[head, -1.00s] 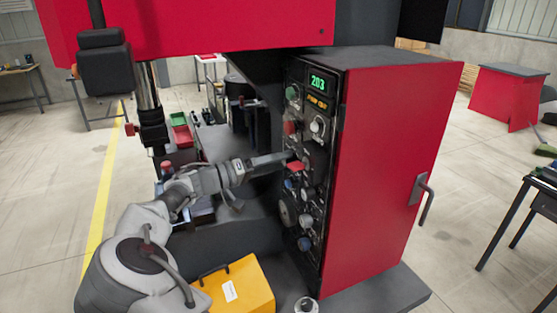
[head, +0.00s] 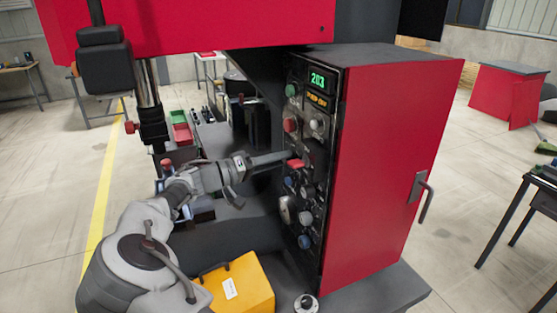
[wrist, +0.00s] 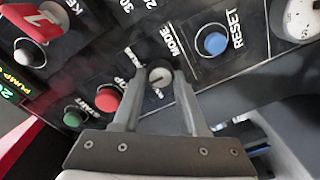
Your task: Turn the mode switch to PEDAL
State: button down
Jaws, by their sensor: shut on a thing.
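The mode switch (wrist: 159,74) is a small round knob with a pale face on the dark control panel, next to the MODE label in the wrist view. My gripper (wrist: 157,79) has one finger on each side of the knob and is shut on it. The knob's exact pointing and the small position words beside it are too small and partly covered to read. In the head view my gripper (head: 285,156) reaches the panel from the left, and the knob cannot be made out there.
The red cabinet (head: 385,170) stands to the right. A yellow box (head: 240,288) lies below my arm.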

jog(key=n+p, duration=0.2)
jog(key=n, duration=0.6)
dwell(0.4)
jog(key=shift+n, duration=0.5)
jog(key=shift+c, duration=2.2)
grip_release()
jog(key=shift+a, duration=0.1)
jog(key=b+v, duration=0.3)
jog(key=v, duration=1.4)
jog(key=shift+a+r, duration=0.25)
jog(key=shift+r, duration=0.05)
